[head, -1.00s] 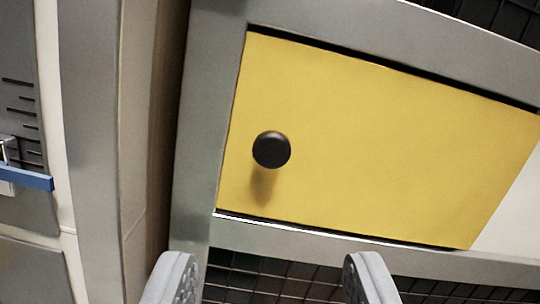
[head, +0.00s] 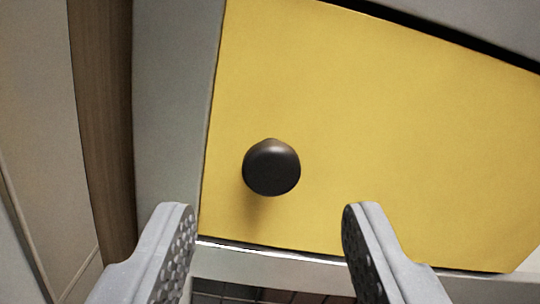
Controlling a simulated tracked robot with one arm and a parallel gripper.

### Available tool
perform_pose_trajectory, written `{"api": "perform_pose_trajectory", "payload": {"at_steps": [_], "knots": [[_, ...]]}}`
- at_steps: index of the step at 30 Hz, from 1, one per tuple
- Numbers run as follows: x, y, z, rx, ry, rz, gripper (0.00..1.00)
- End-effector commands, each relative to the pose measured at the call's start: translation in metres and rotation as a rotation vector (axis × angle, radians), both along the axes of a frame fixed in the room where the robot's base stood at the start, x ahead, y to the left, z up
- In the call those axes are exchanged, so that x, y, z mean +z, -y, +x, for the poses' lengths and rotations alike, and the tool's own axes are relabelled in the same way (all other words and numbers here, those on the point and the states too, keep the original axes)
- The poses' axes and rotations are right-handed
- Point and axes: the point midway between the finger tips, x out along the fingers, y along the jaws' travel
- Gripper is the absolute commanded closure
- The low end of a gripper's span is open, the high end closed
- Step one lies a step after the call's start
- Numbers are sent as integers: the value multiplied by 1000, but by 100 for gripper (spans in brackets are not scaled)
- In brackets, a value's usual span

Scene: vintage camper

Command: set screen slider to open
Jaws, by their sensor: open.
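The screen slider is a yellow panel (head: 390,130) set in a grey frame, with a round black knob (head: 271,167) near its lower left. The panel's left edge lies along the frame's left upright. My gripper (head: 268,225) is open, one finger on each side at the bottom of the view. The knob appears just above and between the two fingertips, with nothing held. I cannot tell the exact depth gap between the fingertips and the knob.
The grey frame (head: 175,110) borders the panel at the left and along the bottom. Brown wood trim (head: 104,120) and a pale wall panel (head: 35,110) stand farther left. A pale strip shows at the panel's lower right. Dark tiles (head: 230,291) show below.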

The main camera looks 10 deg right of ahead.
Motion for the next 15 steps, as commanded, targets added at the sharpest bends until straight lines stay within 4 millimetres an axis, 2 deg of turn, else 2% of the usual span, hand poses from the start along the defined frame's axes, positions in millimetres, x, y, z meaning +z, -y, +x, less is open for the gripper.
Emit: {"api": "perform_pose_trajectory", "payload": {"at_steps": [8, 15], "knots": [[-4, -1, 21, 1, -6, 0, 53], [0, -2, 36, 2, 0, 5, 53]]}}
